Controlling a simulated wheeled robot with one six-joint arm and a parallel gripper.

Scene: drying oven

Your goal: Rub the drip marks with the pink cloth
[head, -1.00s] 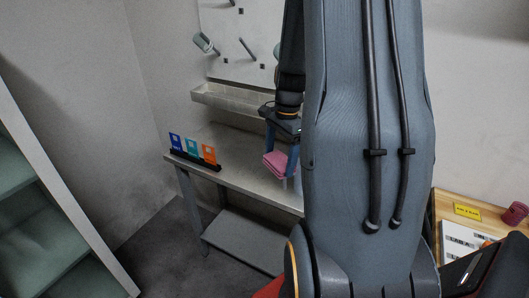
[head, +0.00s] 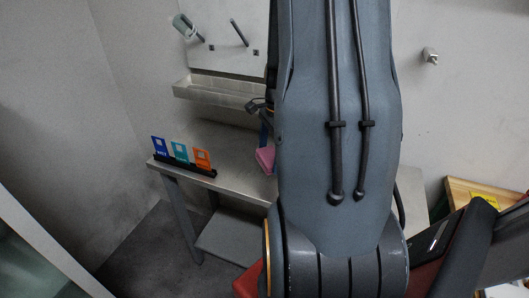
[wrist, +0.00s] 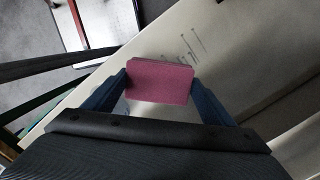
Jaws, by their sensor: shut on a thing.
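The pink cloth (wrist: 160,82) is a folded pad held between the two blue fingers of my gripper (wrist: 158,88) in the wrist view. The gripper is shut on it. In the head view the cloth (head: 265,158) shows beside my arm, over the metal bench (head: 228,150); most of the gripper is hidden behind the arm. The drip marks (wrist: 191,47) are thin grey streaks on the pale bench surface, just beyond the cloth in the wrist view. The cloth looks apart from the streaks; I cannot tell whether it touches the surface.
A black rack with blue, teal and orange cards (head: 180,155) stands at the bench's left end. A trough shelf (head: 215,98) and a pegboard (head: 225,40) with tools are behind. A wooden-edged table (head: 465,192) is at the right. The bench's left middle is clear.

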